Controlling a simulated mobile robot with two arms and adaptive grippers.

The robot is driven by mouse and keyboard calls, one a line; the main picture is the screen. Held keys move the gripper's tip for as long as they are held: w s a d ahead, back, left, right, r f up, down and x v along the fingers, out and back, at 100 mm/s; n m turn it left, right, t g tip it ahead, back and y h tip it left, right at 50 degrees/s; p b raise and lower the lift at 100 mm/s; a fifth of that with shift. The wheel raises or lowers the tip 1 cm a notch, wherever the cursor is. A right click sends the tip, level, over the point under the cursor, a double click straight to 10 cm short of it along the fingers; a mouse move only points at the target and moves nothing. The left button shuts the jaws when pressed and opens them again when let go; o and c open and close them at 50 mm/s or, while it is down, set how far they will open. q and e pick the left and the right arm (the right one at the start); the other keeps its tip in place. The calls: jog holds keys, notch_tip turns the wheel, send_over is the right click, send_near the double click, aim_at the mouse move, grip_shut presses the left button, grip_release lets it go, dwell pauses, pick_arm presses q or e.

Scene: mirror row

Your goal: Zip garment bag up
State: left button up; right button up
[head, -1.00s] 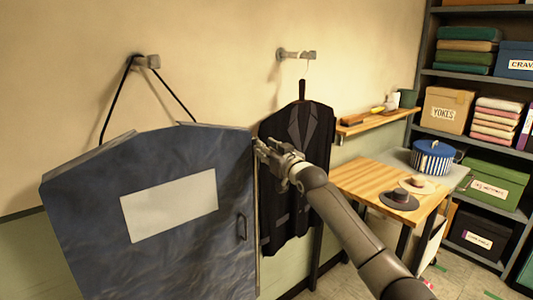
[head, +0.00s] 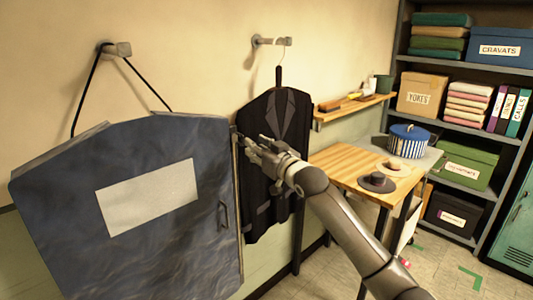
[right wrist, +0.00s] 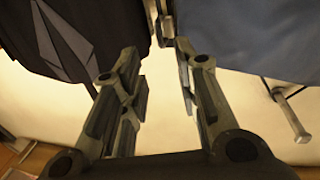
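The blue garment bag (head: 70,200) hangs at the left of the head view by a black strap on a wall peg. It has a white panel (head: 148,197) and a dark handle (head: 223,214) near its right edge. My right gripper (head: 240,142) is at the upper right edge of the bag. In the right wrist view my right gripper (right wrist: 156,48) shows its two fingers apart. A small grey metal piece (right wrist: 166,27) shows beside the blue bag (right wrist: 250,35), just past the fingertips; I cannot tell whether they touch it. My left gripper is out of view.
A dark garment (head: 278,150) hangs on a hanger close behind my right gripper. A wooden table (head: 345,165) with hats (head: 377,182) stands to the right, below a small wall shelf (head: 350,107). A loaded shelf unit (head: 445,142) fills the right.

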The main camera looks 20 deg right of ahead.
jog(key=s, duration=0.4)
jog(key=shift+s+d, duration=0.15)
jog(key=shift+d, duration=0.25)
